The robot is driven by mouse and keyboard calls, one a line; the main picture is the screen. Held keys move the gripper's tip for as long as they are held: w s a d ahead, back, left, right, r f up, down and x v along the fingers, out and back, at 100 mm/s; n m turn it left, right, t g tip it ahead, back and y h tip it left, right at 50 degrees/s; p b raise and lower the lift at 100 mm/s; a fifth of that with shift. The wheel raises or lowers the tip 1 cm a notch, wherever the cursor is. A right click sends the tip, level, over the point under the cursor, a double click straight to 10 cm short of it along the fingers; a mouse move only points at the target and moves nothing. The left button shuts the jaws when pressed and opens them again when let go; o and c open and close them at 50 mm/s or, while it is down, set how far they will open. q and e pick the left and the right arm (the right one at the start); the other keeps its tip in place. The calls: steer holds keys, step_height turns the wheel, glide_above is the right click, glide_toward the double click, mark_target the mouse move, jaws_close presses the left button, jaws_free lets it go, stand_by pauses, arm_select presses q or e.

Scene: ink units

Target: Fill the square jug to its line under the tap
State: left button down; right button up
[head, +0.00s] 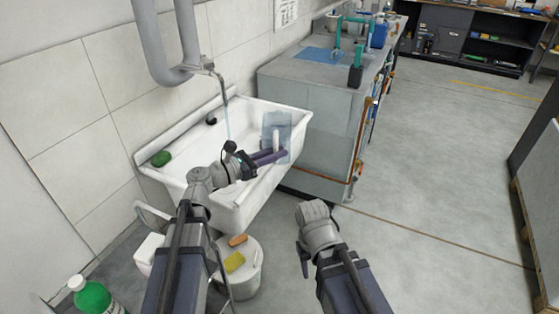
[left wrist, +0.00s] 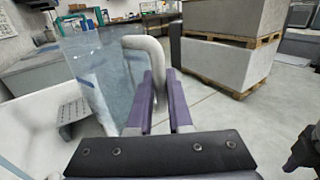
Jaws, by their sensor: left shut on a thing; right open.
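The clear bluish square jug (head: 277,136) is over the right end of the white sink (head: 240,209). My left gripper (head: 268,156) is shut on its pale handle, which stands between the purple fingers in the left wrist view (left wrist: 150,60). The jug (left wrist: 90,62) looks roughly upright; I cannot make out its line or any water level. The tap (head: 210,68) on the wall seems to run: a thin stream (head: 228,118) falls left of the jug, apart from it. My right gripper (head: 303,263) is open and empty, low over the floor right of the stool.
A green soap (head: 160,158) lies on the sink's left rim. A stool (head: 246,272) with a yellow sponge (head: 234,262) stands before the sink, near a green bottle (head: 93,296). A grey bench (head: 315,90) adjoins the sink's right.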

arm_select(q)
steer(key=shift+w+d+f, duration=0.25)
steer(key=shift+d+f, duration=0.1)
steer(key=shift+f, duration=0.05)
steer(key=w+a+f+b, duration=0.2)
steer(key=a, duration=0.6)
steer(key=w+a+f+b, duration=0.2)
steer(key=a, duration=0.7)
steer(key=shift+w+a+f+b, duration=0.15)
steer(key=shift+a+f+b, duration=0.1)
steer(key=shift+b, duration=0.15)
arm_select(e)
steer(key=shift+w+f, duration=0.2)
steer(key=shift+f, duration=1.15)
steer(key=shift+w+f, duration=0.15)
steer(key=shift+f, duration=1.2)
stand_by(2.8)
